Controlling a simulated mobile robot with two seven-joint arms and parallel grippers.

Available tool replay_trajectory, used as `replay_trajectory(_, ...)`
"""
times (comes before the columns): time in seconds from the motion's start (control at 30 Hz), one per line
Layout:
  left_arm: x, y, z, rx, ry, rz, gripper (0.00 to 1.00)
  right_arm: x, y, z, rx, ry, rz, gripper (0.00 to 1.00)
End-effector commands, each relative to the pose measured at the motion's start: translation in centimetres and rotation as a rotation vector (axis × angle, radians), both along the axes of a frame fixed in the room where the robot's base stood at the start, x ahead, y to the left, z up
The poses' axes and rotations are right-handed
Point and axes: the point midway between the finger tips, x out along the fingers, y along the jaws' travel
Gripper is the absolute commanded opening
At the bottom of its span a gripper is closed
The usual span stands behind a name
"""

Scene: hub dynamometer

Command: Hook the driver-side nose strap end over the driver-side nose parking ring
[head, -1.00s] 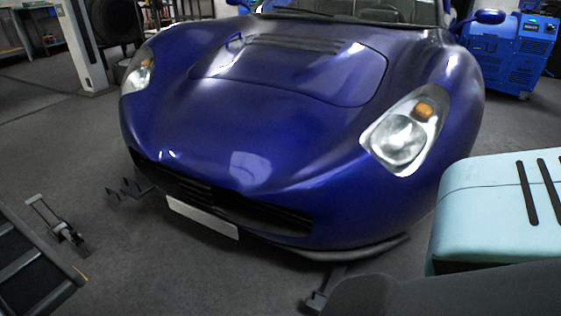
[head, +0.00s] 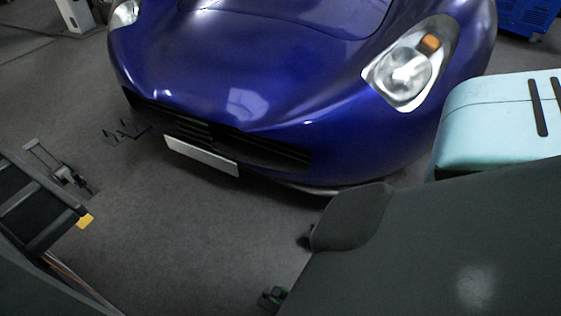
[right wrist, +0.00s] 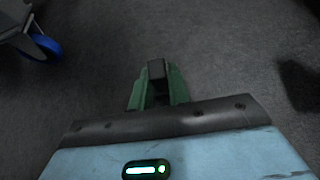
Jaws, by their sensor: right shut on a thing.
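My right gripper (right wrist: 157,82) has green fingers in the right wrist view. It is shut on a small dark block, which I take to be the strap end (right wrist: 156,69); its hook shape and any strap are not clear. In the head view, only a little of my right gripper (head: 272,298) shows at the bottom, beside my dark arm. It is low, in front of the blue car's nose (head: 240,100) and apart from it. I cannot make out the driver-side nose parking ring; my arm covers the floor at the lower right. My left gripper is not in view.
Dark brackets (head: 122,131) stand on the floor by the car's left front corner. A metal floor piece (head: 62,168) and a dark frame with a yellow tag (head: 85,221) are at the left. A blue caster wheel (right wrist: 42,48) shows in the wrist view. Middle floor is clear.

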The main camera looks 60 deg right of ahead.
Motion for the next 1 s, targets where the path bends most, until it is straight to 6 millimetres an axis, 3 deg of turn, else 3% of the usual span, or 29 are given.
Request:
replay_trajectory(0.67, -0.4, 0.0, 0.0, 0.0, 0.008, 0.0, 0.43, 0.1, 0.1, -1.3, 0.002, -0.002, -0.001, 0.0)
replay_trajectory(0.7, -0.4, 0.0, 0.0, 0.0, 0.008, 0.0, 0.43, 0.1, 0.1, -1.3, 0.002, -0.002, -0.001, 0.2)
replay_trajectory(0.8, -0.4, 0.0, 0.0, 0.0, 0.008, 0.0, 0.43, 0.1, 0.1, -1.3, 0.002, -0.001, -0.001, 0.33)
replay_trajectory(0.9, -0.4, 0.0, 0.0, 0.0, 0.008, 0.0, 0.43, 0.1, 0.1, -1.3, 0.002, -0.001, -0.001, 0.43)
replay_trajectory(1.0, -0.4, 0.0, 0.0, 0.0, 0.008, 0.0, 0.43, 0.0, 0.1, -1.4, 0.002, 0.0, -0.001, 0.43)
